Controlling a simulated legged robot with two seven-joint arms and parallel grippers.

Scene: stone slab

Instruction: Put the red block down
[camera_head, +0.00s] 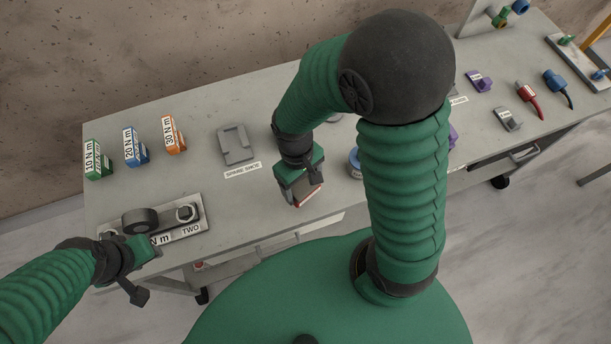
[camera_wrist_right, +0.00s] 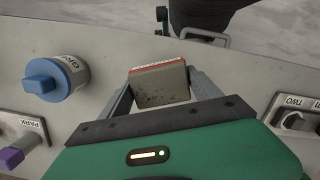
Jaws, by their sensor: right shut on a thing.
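The red block (camera_head: 308,194) is between the fingers of my right gripper (camera_head: 300,192), near the front edge of the grey slab. In the right wrist view the block (camera_wrist_right: 160,84) shows a worn grey face with a red and white edge along its top. The two fingers of the right gripper (camera_wrist_right: 163,88) press on its left and right sides. I cannot tell whether the block touches the slab. My left gripper (camera_head: 146,250) is at the slab's front left, beside a plate; its fingers are too small to judge.
A metal plate (camera_head: 190,224) with a black knob and a nut lies at the front left. Green (camera_head: 97,160), blue (camera_head: 135,147) and orange (camera_head: 174,135) boxes stand behind it. A grey holder (camera_head: 236,145) is behind the right gripper. A blue round part (camera_wrist_right: 56,79) is beside it.

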